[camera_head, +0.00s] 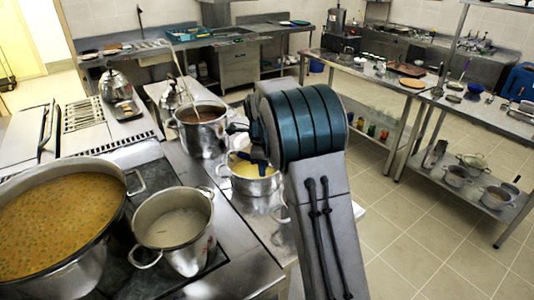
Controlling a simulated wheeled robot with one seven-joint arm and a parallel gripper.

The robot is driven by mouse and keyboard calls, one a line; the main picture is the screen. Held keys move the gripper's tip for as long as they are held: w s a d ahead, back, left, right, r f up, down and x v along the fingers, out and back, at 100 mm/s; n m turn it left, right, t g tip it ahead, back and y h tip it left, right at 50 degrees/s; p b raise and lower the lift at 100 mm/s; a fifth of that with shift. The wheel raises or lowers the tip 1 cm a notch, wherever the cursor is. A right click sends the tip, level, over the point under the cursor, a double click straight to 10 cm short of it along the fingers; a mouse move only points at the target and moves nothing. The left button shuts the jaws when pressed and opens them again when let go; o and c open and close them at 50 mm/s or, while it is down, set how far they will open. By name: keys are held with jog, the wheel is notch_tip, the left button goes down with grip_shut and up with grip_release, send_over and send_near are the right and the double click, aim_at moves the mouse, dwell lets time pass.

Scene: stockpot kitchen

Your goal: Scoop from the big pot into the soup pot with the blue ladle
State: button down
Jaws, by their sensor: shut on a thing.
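The big pot (118,222) stands at the lower left, full of orange-brown soup (50,215) with small bits in it. Beside it on the right is a smaller steel pot (176,243) with pale contents. Farther back stand a tall steel pot (202,140) with brown contents and a low pot (252,185) with yellow contents. I cannot tell which of these is the soup pot. My arm covers the middle of the view. Dark parts of it (258,160) show over the yellow pot; the fingertips are not clear. I cannot make out the blue ladle.
A long thin handle (180,70) rises from the tall pot. A kettle (115,85) stands at the back left. Steel tables with pans and trays (410,70) line the right and back. Tiled floor (400,225) is open at the right.

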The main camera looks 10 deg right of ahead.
notch_tip(320, 180, down, 9)
jog(key=w+a+g+h+p, duration=0.1)
jog(key=g+h, duration=0.3)
jog(key=h, duration=0.3)
jog(key=shift+a+h+p, duration=0.4)
jog(key=shift+w+r, duration=0.1)
jog(key=shift+r, duration=0.05)
dwell(2.2)
